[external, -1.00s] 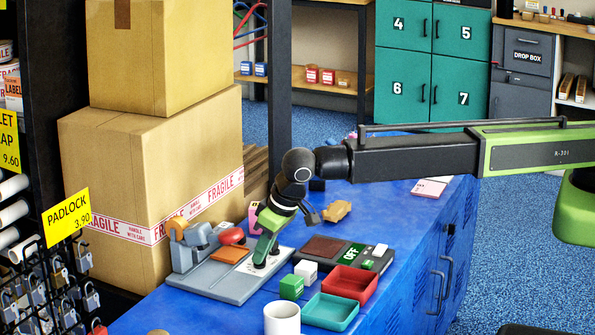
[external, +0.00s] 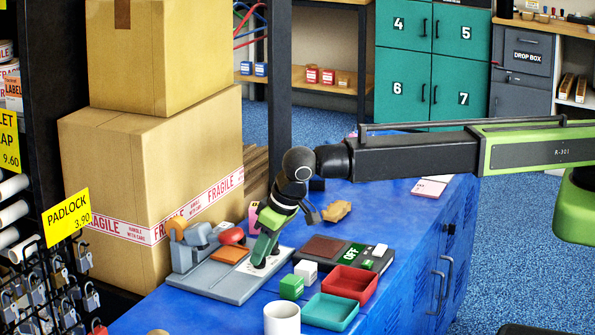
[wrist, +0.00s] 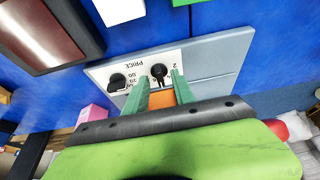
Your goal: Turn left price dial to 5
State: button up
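In the wrist view, a white panel (wrist: 138,66) carries the word PRICE upside down and two black dials. With the word read upright, the left price dial (wrist: 159,73) is the one on the right in the picture. The other dial (wrist: 117,81) is to its left in the picture. My gripper (wrist: 161,79) has its green fingers on either side of the left price dial, with narrow gaps seeming to show. Contact is unclear. The dial's full scale and setting cannot be read. In the external view my gripper (external: 260,258) points down at the grey device (external: 215,284), hiding its dials.
An orange pad (external: 232,254) and a red round item (external: 232,236) are on the device. Nearby on the blue bench are a green cube (external: 291,287), white cube (external: 306,270), teal tray (external: 330,312), red tray (external: 350,283), white mug (external: 282,320) and a dark device marked OFF (external: 328,248).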

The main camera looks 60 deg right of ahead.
jog(key=p+v, duration=1.5)
jog(key=v, duration=0.2)
jog(key=shift+s, duration=0.1)
